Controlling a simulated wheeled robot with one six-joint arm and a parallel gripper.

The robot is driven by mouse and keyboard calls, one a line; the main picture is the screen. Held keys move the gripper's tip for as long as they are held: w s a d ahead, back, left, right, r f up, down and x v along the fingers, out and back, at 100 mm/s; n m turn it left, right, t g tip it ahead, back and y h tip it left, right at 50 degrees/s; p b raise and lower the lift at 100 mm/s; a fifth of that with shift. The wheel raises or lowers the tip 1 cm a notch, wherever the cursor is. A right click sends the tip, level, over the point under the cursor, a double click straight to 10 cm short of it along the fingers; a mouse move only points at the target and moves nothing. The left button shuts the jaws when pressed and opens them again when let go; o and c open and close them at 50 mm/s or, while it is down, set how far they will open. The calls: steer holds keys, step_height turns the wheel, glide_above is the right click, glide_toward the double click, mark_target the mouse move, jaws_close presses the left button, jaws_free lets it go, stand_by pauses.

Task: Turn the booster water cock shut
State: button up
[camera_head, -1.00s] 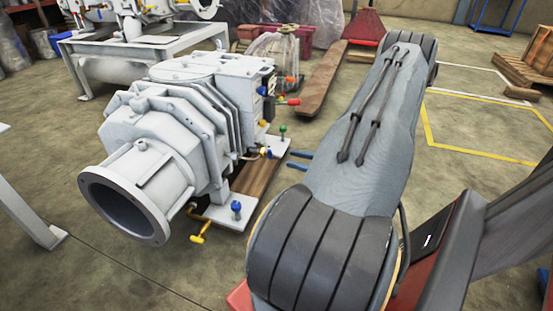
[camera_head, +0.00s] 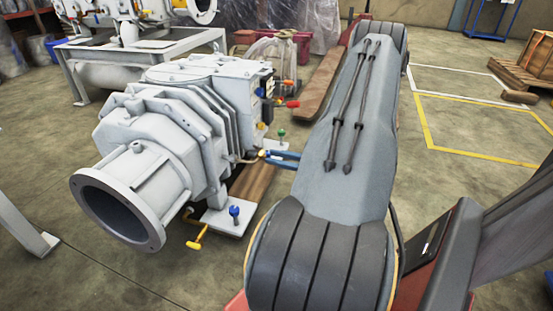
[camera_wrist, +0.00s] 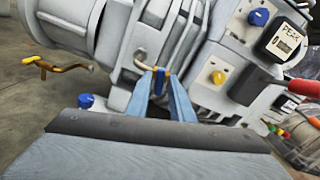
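My gripper (camera_head: 276,158) has two blue fingers, apart, pointing at this cock. In the wrist view my gripper (camera_wrist: 160,88) has the handle between or just beyond its fingertips; I cannot tell whether they touch it. No label shows which cock is the booster water cock. A yellow-handled cock (camera_head: 196,238) hangs low near the front flange.
A blue knob (camera_head: 234,212) and a green knob (camera_head: 281,135) stand on the base plates. A wooden beam (camera_head: 257,186) lies below. Yellow floor lines (camera_head: 470,150) mark open floor at right.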

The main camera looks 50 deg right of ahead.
jaws_close()
steer(key=shift+m+p, duration=1.6)
steer(key=shift+p, duration=0.55)
steer(key=shift+o, duration=1.8)
jaws_free()
steer(key=shift+d, duration=0.1)
